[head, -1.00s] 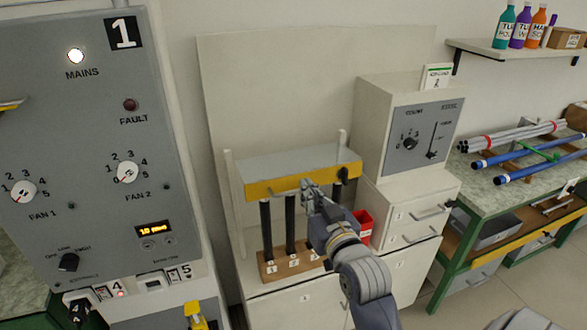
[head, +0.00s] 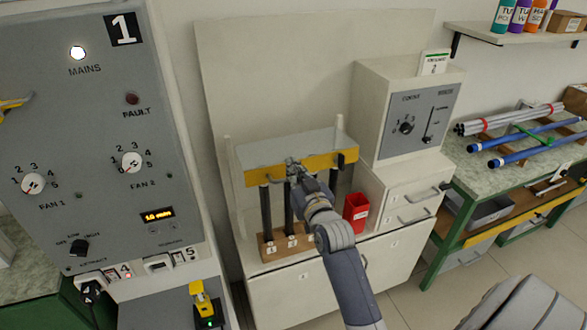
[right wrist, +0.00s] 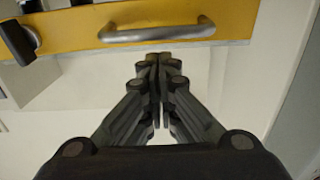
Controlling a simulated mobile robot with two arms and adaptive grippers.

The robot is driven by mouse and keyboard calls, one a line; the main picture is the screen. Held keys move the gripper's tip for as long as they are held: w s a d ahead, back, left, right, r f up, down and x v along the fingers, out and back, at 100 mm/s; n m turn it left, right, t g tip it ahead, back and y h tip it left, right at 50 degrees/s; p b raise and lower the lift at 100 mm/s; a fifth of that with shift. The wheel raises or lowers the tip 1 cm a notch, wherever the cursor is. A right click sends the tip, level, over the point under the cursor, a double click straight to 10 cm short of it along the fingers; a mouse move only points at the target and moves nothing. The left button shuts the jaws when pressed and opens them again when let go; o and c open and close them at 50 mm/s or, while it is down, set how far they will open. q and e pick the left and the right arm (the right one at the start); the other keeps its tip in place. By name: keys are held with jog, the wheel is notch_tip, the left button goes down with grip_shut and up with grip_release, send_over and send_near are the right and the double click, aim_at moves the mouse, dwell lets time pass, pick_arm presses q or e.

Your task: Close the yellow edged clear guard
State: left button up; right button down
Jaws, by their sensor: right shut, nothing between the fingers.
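The clear guard has a yellow edge (head: 325,162) and sits raised, its flat top (head: 285,146) above several dark rods standing in a wooden block (head: 270,250). In the right wrist view the yellow edge (right wrist: 75,32) crosses the top and carries a silver bar handle (right wrist: 160,31). My right gripper (head: 292,170) is in front of the yellow edge. In the right wrist view its fingers (right wrist: 155,62) are shut and empty, pointing at the edge just below the handle. I cannot tell whether they touch it.
A grey control panel (head: 85,160) stands close at the left. A cream box with dials (head: 410,125) and drawers stands right of the guard. A red bin (head: 356,213) is beside the rod block. A green bench (head: 490,170) with blue and grey rods is at the right.

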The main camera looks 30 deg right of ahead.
jog(key=shift+s+f, duration=0.1)
jog(key=shift+f, duration=0.25)
jog(key=shift+t, duration=0.6)
notch_tip(320, 180, down, 4)
jog(key=b, duration=0.4)
jog(key=shift+s+a, duration=0.1)
